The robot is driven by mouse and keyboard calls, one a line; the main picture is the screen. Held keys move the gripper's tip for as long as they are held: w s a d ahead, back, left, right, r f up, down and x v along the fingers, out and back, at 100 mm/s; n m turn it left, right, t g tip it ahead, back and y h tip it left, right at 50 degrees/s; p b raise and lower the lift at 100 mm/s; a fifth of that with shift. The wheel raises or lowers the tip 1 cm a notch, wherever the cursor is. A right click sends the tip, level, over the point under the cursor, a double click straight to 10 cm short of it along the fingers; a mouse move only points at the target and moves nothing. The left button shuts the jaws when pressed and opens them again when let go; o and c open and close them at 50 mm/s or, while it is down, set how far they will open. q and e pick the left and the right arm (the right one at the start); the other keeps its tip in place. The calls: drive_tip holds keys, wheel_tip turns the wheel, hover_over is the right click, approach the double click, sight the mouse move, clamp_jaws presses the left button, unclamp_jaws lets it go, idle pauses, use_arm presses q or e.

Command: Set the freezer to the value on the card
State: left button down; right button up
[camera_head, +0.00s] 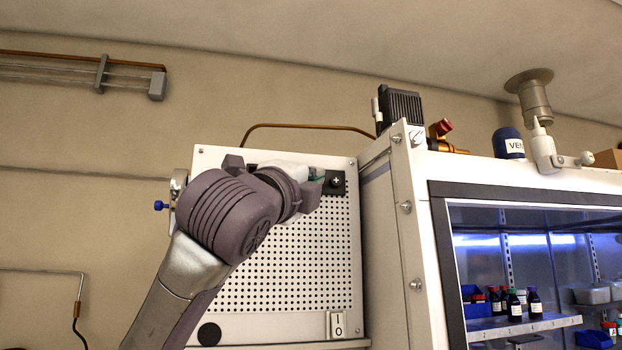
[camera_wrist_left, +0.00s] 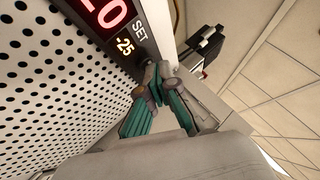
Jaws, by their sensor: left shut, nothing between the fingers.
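The freezer (camera_head: 300,275) is a white unit with a perforated front, left of the glove box. A black plus button (camera_head: 336,182) shows at its upper right. My left gripper (camera_head: 319,177) is shut and empty, its tips close beside that button; I cannot tell whether they touch. My arm hides the display in the head view. In the left wrist view the display (camera_wrist_left: 112,22) shows large red digits, cut off, ending in 0, and a small yellow -25 by the word SET. The left gripper's tips (camera_wrist_left: 155,72) meet at the panel edge there. No card is visible. My right gripper is out of view.
The white glove box (camera_head: 385,250) stands just right of the freezer, with bottles (camera_head: 515,303) on a shelf inside. A rocker switch (camera_head: 338,324) and a black disc (camera_head: 209,334) are low on the freezer. A copper pipe (camera_head: 305,126) runs behind.

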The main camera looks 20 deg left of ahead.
use_arm(q)
drive_tip(key=shift+s+d, duration=0.35)
drive_tip(key=shift+s, duration=0.3)
drive_tip(key=shift+d, duration=0.1)
drive_tip(key=s+d, duration=0.1)
drive_tip(key=s+b, duration=0.1)
drive_tip(key=s+d, duration=0.1)
drive_tip(key=s, duration=0.1)
drive_tip(key=shift+d, duration=0.35)
drive_tip(key=shift+f, duration=0.1)
idle(0.6)
